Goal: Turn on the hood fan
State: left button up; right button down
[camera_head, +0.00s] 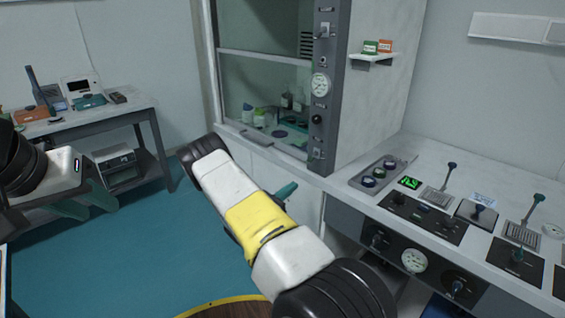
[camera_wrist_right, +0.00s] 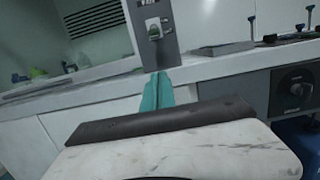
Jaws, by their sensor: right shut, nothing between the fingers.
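The fume hood has a grey control column (camera_head: 318,100) on its right front edge. The column bears a switch (camera_head: 323,31) near the top, a round gauge (camera_head: 320,84) and a dark knob (camera_head: 317,119) lower down. In the right wrist view a control (camera_wrist_right: 153,29) on the column's lower part shows above my fingertips, under a label too blurred to read. My right gripper (camera_wrist_right: 159,78) is shut and empty, below and apart from that control. In the head view its teal fingers (camera_head: 287,191) are partly hidden by my arm. My left gripper (camera_head: 92,208) is open and empty at the left.
The hood's glass sash (camera_head: 262,85) is partly raised, with bottles inside. A bench (camera_head: 440,190) with levers, knobs and gauges runs along the right. A small shelf (camera_head: 372,57) juts from the hood's side. A side table (camera_head: 130,107) stands at the left. The teal floor between is clear.

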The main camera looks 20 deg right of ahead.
aim_at(316, 168)
jog(key=shift+d, duration=0.1)
jog(key=x, duration=1)
jog(key=shift+d, duration=0.15)
jog(key=a+r, duration=0.1)
jog(key=r, duration=0.1)
jog(key=shift+s+a+r, duration=0.3)
jog(key=shift+a, duration=0.1)
jog(key=shift+s+a+r, duration=0.15)
jog(key=shift+a+r, duration=0.1)
jog(key=shift+r, duration=0.2)
jog(key=shift+a, duration=0.1)
